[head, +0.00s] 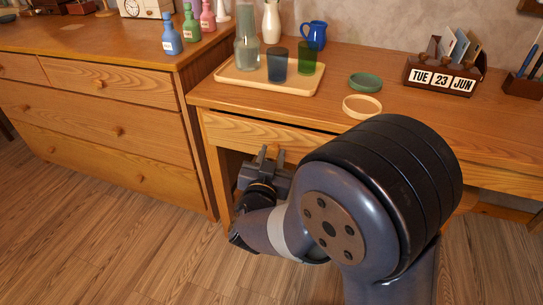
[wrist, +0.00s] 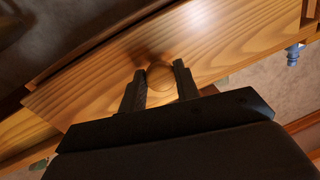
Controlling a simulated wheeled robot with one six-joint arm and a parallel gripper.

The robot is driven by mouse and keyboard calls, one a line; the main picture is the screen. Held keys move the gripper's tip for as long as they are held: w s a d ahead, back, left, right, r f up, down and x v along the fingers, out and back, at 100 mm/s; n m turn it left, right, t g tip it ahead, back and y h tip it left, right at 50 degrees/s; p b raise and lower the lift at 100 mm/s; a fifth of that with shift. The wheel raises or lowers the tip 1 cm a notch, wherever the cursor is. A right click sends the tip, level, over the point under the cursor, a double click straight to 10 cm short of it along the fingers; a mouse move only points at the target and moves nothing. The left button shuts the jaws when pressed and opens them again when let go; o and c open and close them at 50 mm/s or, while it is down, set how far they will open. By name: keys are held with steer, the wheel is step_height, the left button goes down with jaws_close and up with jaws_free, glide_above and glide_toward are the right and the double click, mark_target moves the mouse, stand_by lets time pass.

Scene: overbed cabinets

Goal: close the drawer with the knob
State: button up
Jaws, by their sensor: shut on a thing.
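The wooden drawer (head: 240,131) is at the left of the desk, under its top; its pale grained front also fills the middle of the wrist view (wrist: 225,45). A dark gap shows along the drawer's upper edge, and the front appears to stand out a little from the desk. The round wooden knob (wrist: 160,77) is on the drawer front. My gripper (head: 271,156) is at the knob, with one finger on either side of it in the wrist view, shut on it. My arm hides the right part of the drawer in the head view.
On the desk stand a tray (head: 231,79) with glasses, a green ring (head: 365,81), a pale ring (head: 362,106) and a date block (head: 442,78). A chest of drawers (head: 110,130) stands close at the left. Bare wood floor (head: 110,240) lies in front.

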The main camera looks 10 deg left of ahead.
mark_target(278, 144)
jaws_close()
steer(key=w, duration=0.4)
steer(key=shift+w+d, duration=0.2)
steer(key=shift+w+r, duration=0.1)
steer(key=o, duration=0.7)
jaws_free()
steer(key=shift+w, duration=0.15)
steer(key=shift+o, duration=0.2)
steer(key=s+p, duration=0.2)
steer(key=s, duration=0.8)
steer(key=shift+s+d, duration=0.35)
steer(key=shift+s, duration=0.05)
